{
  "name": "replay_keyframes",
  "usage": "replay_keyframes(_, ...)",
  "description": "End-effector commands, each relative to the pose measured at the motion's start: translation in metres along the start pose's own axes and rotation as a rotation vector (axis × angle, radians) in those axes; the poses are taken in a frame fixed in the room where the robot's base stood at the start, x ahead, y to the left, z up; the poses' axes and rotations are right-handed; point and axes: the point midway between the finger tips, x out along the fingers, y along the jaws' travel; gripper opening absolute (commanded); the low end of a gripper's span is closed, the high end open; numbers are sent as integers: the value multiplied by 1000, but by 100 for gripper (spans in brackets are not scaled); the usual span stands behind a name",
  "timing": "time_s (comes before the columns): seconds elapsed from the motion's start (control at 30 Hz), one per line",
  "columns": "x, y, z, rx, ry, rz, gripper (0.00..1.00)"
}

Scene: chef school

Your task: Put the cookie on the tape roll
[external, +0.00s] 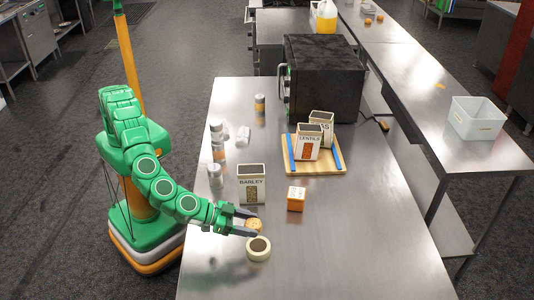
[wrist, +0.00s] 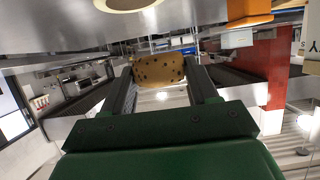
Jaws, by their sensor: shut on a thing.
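The cookie (wrist: 158,70) is tan with dark chips. My gripper (wrist: 160,80) is shut on it, with one finger on each side in the wrist view. In the external view the cookie (external: 254,225) shows between the fingertips of my gripper (external: 250,224), above the steel table. The tape roll (external: 258,249) is a cream ring with a dark centre, lying flat on the table just below and in front of the cookie in the picture. The tape roll's edge (wrist: 125,3) also shows at the top of the wrist view. The cookie looks apart from the roll.
A barley box (external: 252,186) stands close behind my gripper. An orange box (external: 296,199) is to the right. Several small jars (external: 215,172) line the left edge. A wooden board (external: 318,171) holds boxes further back. The table's front right is clear.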

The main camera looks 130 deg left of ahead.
Motion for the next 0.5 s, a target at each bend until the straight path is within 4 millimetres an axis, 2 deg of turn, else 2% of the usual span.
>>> replay_keyframes(0.2, 15, 10, 11, -1, 1, -1, 29)
replay_keyframes(0.5, 22, 14, 17, 0, 0, -1, 29)
